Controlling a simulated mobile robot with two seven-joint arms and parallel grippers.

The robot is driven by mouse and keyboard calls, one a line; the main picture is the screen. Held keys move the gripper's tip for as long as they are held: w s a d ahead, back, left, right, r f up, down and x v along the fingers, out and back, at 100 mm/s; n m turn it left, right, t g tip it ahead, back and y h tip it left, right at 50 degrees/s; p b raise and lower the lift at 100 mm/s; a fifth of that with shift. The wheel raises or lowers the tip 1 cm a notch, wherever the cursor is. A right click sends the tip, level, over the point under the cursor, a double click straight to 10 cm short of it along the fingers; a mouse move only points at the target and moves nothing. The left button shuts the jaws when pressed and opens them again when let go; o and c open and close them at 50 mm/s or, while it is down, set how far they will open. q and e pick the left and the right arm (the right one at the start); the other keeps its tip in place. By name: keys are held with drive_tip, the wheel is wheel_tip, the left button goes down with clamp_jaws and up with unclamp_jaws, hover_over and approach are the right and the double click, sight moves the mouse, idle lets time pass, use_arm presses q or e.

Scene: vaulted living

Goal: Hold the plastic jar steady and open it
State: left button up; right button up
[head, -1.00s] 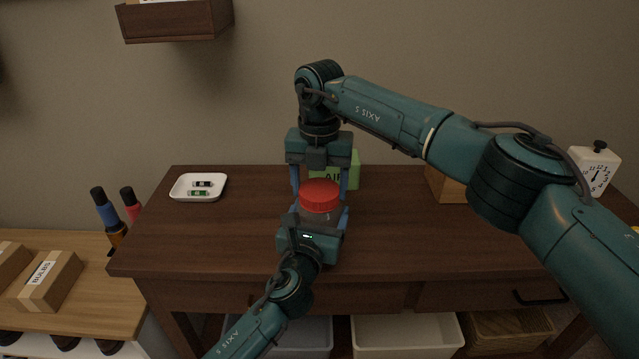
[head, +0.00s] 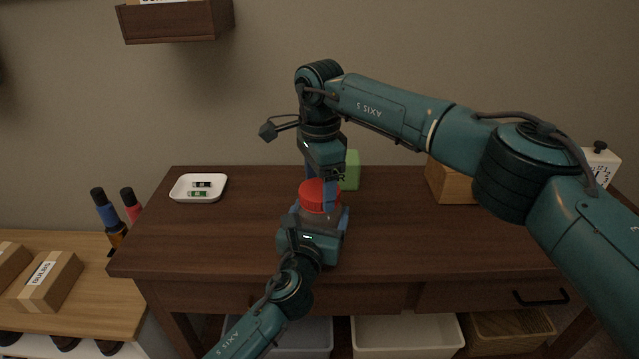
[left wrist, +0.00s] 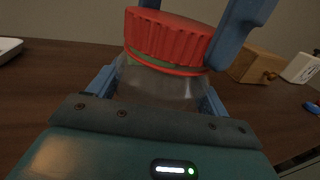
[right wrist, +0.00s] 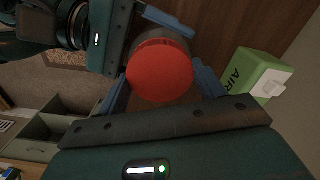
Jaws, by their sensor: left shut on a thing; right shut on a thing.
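The plastic jar is clear with a ribbed red lid (head: 318,195). It stands upright at the middle of the table (head: 240,235). In the left wrist view its clear body (left wrist: 158,88) sits between the fingers of my left gripper (head: 318,222), which is shut on the body. My right gripper (head: 321,192) comes down from above, with a finger on each side of the lid, shut on it. In the right wrist view the lid (right wrist: 159,72) fills the space between the fingers. The lid still sits on the jar's neck, with a red ring below it.
A green box (head: 350,171) stands just behind the jar. A white tray (head: 180,190) with two batteries is at the left. A wooden box (head: 452,186) and a white timer (head: 600,163) are at the right. The table's front is clear.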

sight(320, 189)
drive_tip(key=shift+r, duration=0.25)
idle(0.6)
drive_tip(key=shift+r, duration=0.85)
drive_tip(key=shift+r, duration=2)
use_arm(q)
drive_tip(key=o, duration=1.9)
